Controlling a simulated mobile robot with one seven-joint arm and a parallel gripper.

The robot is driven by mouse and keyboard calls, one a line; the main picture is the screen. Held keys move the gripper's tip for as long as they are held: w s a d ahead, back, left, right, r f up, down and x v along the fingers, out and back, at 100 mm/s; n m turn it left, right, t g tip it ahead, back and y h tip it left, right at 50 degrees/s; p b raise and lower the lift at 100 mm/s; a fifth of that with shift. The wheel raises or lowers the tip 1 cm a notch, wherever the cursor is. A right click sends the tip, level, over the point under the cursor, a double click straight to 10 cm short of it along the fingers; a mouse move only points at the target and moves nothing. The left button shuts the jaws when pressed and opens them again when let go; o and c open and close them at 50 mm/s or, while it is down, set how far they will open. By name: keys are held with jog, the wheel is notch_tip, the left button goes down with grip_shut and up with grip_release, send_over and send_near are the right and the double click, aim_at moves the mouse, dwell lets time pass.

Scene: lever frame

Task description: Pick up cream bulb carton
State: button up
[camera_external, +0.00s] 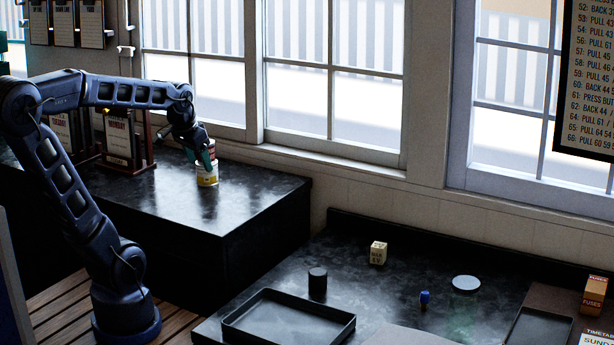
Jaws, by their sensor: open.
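The cream bulb carton (378,253) is a small cream box with dark lettering. It stands upright on the dark lower counter at the right, near the back. My gripper (208,164) is far to its left, over the higher dark counter. My gripper is open and points down at a small cream-and-yellow tin (207,180). Its fingers are at the top of the tin; I cannot tell whether they touch it.
On the lower counter are a black cylinder (317,284), an empty black tray (288,321), a small blue item (425,298), a pale round disc (466,284) and an orange fuse box (594,295). Free counter surrounds the carton. Windows (335,95) stand behind.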

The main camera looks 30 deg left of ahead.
jog(key=w+d+f+m, duration=0.1)
jog(key=w+d+m, duration=0.3)
jog(key=w+d, duration=0.45)
jog(key=m+g+h, duration=0.4)
jog(key=m, duration=0.5)
send_near(378, 245)
jog(key=x, duration=1.1)
jog(key=shift+r, duration=0.1)
jog(key=c, duration=1.1)
